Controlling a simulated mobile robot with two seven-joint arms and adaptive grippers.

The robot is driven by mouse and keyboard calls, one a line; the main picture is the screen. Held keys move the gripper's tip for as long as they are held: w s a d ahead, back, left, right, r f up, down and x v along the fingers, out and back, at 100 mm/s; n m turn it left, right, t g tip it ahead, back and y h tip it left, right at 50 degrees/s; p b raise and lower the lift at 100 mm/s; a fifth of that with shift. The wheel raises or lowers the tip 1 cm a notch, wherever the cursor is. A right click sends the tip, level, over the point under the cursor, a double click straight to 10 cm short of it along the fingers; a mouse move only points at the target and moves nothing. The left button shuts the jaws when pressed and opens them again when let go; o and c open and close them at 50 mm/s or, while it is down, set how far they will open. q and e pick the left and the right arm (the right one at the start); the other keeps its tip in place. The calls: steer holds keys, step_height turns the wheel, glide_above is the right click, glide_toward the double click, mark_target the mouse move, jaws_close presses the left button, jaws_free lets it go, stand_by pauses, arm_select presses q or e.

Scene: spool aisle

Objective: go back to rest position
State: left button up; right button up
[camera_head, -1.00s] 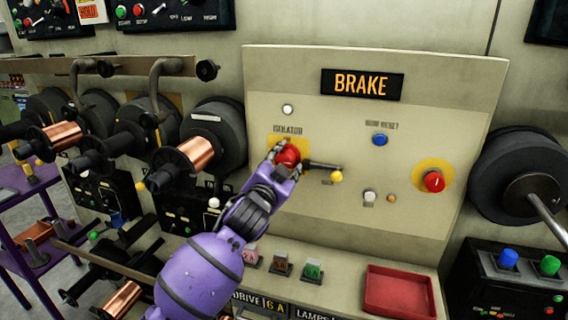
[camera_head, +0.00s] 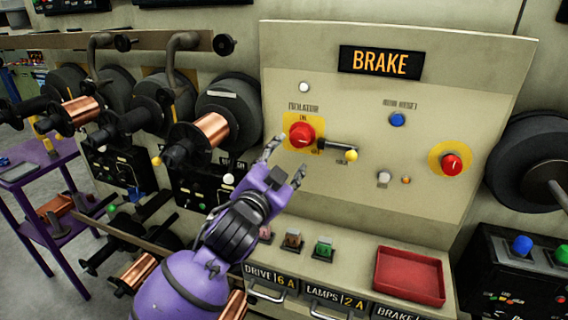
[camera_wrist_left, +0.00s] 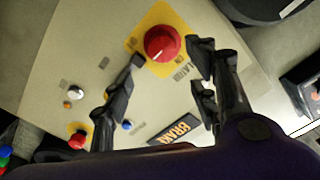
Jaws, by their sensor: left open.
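My left gripper (camera_head: 285,163) is open and empty, in front of the BRAKE panel (camera_head: 450,90). It is just below and left of the red isolator knob (camera_head: 301,134) on its yellow plate and does not hold it. In the left wrist view the red knob (camera_wrist_left: 162,43) sits beyond and between the two spread fingers (camera_wrist_left: 165,72), with a gap between them and it. A lever with a yellow ball end (camera_head: 351,155) sticks out to the right of the knob. My right gripper is not in view.
Copper spools (camera_head: 198,133) on shafts stand left of my arm. A red tray (camera_head: 409,276) and several colored fuse blocks (camera_head: 324,247) lie on the ledge below the panel. A purple cart (camera_head: 40,174) stands at the far left. A blue button (camera_head: 397,119) and another red knob (camera_head: 452,164) are further right.

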arm_select(q)
steer(key=shift+s+a, duration=0.15)
steer(key=shift+s, duration=0.4)
steer(key=shift+r, duration=0.1)
steer(key=s+a+f+n+g+y, duration=0.1)
steer(key=s+a+f+n, duration=0.15)
steer(key=f, duration=0.65)
steer(key=s+a+f+n+g+y, duration=0.1)
steer(key=s+a+f+n, duration=0.2)
steer(key=f, duration=0.6)
steer(key=s+a+f+n+g, duration=0.1)
steer(key=s+a+f, duration=0.25)
steer(key=f, duration=0.55)
steer(key=s+a+f+n+g+y, duration=0.1)
steer(key=s+a+f+n+g, duration=0.1)
steer(key=s+f, duration=0.8)
steer(key=s+a+f+n+g+y, duration=0.1)
steer(key=s+a+f, duration=0.4)
steer(key=s+f, duration=0.5)
steer(key=s+g+y, duration=0.1)
steer(key=s+g, duration=0.1)
steer(key=s, duration=0.4)
steer(key=shift+s+n, duration=0.35)
steer(key=shift+d+f, duration=0.1)
